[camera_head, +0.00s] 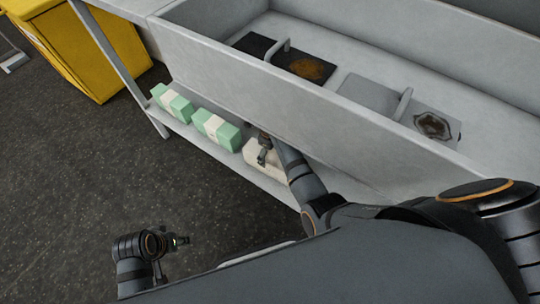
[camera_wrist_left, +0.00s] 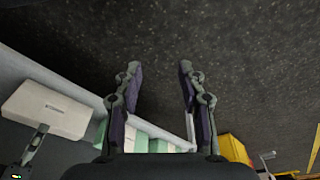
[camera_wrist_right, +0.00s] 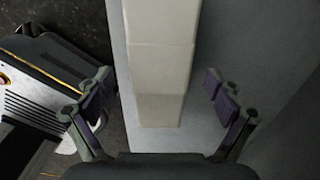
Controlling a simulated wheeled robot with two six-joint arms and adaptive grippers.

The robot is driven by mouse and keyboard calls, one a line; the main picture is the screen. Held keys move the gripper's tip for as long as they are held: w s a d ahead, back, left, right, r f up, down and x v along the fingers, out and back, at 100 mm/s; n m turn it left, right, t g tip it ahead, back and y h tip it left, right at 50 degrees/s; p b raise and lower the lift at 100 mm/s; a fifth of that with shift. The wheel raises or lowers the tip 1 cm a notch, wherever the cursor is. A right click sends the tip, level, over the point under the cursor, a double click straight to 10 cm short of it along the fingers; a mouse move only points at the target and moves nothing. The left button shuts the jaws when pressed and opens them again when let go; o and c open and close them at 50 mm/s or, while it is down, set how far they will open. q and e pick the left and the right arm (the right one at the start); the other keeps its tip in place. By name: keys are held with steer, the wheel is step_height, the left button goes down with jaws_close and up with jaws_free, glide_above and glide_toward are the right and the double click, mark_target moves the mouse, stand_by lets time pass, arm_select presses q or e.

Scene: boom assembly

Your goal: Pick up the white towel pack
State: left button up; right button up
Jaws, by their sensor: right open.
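The white towel pack (camera_head: 251,155) lies on the low shelf under the sink, at the right end of a row of packs, partly hidden by my right gripper (camera_head: 265,152). In the right wrist view the pack (camera_wrist_right: 160,45) runs lengthwise between the spread fingers of my right gripper (camera_wrist_right: 158,78), with a gap to each finger. The right gripper is open and holds nothing. The left wrist view also shows the white pack (camera_wrist_left: 48,108) at the left. My left gripper (camera_wrist_left: 160,72) is open and empty, over the floor away from the shelf.
Two green-and-white packs (camera_head: 216,129) (camera_head: 172,103) sit to the left on the same shelf (camera_head: 183,130). The sink's front wall (camera_head: 240,75) rises above the shelf. A yellow bin (camera_head: 75,45) stands at the upper left. The dark floor (camera_head: 80,180) before the shelf is clear.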

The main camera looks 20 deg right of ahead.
step_height(320, 180, down, 2)
steer(key=shift+s+f+b, duration=0.1)
steer(key=shift+b, duration=0.45)
steer(key=shift+f, duration=0.1)
step_height(320, 180, down, 5)
steer(key=b, duration=0.3)
arm_select(q)
steer(key=f, duration=0.1)
steer(key=d+f+t, duration=0.1)
steer(key=f, duration=0.1)
steer(key=w+f+t+h, duration=0.1)
steer(key=shift+d+f, duration=0.3)
steer(key=shift+d, duration=0.05)
arm_select(e)
steer(key=c, duration=1.5)
